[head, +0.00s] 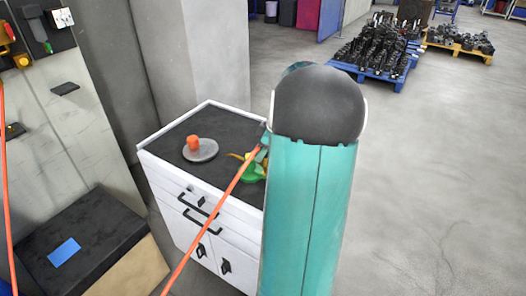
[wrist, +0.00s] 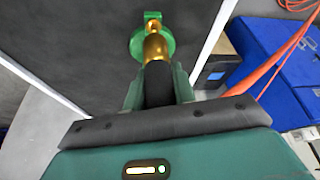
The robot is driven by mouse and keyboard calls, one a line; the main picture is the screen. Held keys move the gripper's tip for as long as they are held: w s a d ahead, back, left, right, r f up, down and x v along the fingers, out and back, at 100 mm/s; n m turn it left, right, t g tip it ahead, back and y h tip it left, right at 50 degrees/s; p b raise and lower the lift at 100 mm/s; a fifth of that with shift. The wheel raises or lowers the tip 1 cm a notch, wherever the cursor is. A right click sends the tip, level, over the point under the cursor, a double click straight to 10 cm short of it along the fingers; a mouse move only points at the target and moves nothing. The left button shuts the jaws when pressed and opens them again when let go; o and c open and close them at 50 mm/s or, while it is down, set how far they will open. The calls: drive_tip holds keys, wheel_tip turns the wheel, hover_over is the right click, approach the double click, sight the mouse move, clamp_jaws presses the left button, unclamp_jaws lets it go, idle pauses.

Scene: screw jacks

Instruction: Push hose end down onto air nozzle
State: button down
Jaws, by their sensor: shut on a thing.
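The air nozzle is a green round base (wrist: 137,42) with brass parts on the dark cabinet top. In the head view, the green base (head: 253,173) is partly hidden behind my arm. In the wrist view, my gripper (wrist: 158,78) is shut on the black hose end (wrist: 158,90), with one finger on each side. A brass piece (wrist: 155,47) lies straight beyond the hose end, over the green base. I cannot tell whether the hose end touches or surrounds the nozzle. The orange hose (head: 222,198) runs from near my gripper to the lower left.
The white cabinet (head: 228,222) has a dark top carrying a grey disc (head: 208,151) with an orange knob (head: 193,142). A dark box (head: 95,235) stands at lower left by the wall panel. Floor at right is clear; loaded pallets (head: 375,70) stand behind.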

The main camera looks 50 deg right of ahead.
drive_tip(key=shift+f, duration=0.1)
drive_tip(key=shift+f, duration=0.35)
drive_tip(key=shift+f, duration=1.25)
idle(0.6)
drive_tip(key=c, duration=1.1)
unclamp_jaws()
drive_tip(key=shift+o, duration=0.2)
drive_tip(key=shift+r, duration=0.1)
drive_tip(key=v, duration=1.3)
drive_tip(key=shift+s+r, duration=0.2)
drive_tip(key=shift+r, duration=0.1)
